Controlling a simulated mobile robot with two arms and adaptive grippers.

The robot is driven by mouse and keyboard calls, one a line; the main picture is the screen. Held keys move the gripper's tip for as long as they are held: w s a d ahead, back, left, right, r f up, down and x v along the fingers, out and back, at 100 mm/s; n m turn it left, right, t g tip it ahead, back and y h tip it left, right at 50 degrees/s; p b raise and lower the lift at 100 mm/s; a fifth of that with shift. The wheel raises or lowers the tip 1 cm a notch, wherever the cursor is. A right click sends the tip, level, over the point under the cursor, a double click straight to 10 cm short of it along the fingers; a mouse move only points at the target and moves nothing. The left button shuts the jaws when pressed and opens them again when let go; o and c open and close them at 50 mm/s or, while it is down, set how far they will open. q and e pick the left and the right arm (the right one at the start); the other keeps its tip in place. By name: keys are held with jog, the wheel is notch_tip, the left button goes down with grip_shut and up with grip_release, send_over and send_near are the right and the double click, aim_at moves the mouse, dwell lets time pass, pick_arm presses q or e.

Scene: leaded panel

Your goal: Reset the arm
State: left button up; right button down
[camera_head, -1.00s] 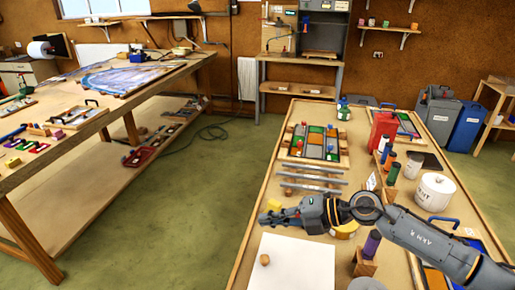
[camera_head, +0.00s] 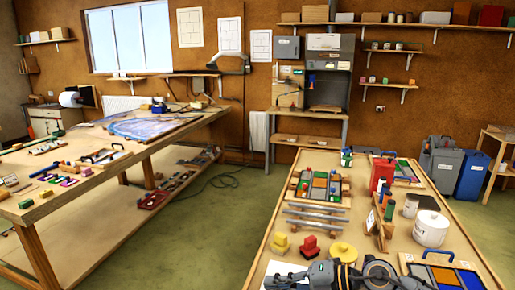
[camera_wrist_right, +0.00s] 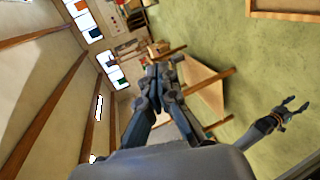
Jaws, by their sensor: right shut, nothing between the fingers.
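My right gripper (camera_head: 285,279) is at the bottom of the head view, its arm coming in from the right. It is above the near end of the right-hand bench (camera_head: 262,262), partly over a white sheet (camera_head: 274,270). In the right wrist view its fingers (camera_wrist_right: 160,74) are together with nothing between them. Another gripper, which looks like my left one (camera_wrist_right: 291,107), shows at the right of the wrist view over the green floor, its fingers apart. The left arm does not show in the head view.
Grey strips (camera_head: 316,217), a tray of coloured panes (camera_head: 319,186) and a white tub (camera_head: 431,228) are farther off.

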notch_tip(320, 180, up, 7)
jog(key=a+m+t, duration=0.2)
jog(key=m+t, duration=0.9)
jog(key=m, duration=0.1)
jog(key=s+d+f+m+h, duration=0.4)
jog(key=d+f+m+h, duration=0.9)
jog(key=m, duration=0.2)
jog(key=s+d+f+m+g, duration=0.25)
jog(key=s+f+g, duration=0.4)
jog(key=s, duration=0.45)
jog(key=s+d+f+m+g, duration=0.1)
jog(key=s+d+f+g, duration=0.2)
jog(key=s+f+g, duration=0.55)
jog(key=s+f+t+b, duration=0.1)
jog(key=s+f, duration=0.2)
jog(key=f, duration=1.2)
jog(key=s+f+t+b, duration=0.1)
jog(key=s+f, duration=0.3)
jog(key=f, duration=1)
pick_arm(q)
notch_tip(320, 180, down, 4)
jog(key=shift+b, duration=0.9)
pick_arm(e)
jog(key=s+d+f+g, duration=0.1)
jog(key=s+d+f, duration=0.1)
jog(key=s+f, duration=1.3)
jog(key=shift+d+f+h, duration=0.25)
jog(key=shift+d+h, duration=0.1)
jog(key=shift+h, duration=0.05)
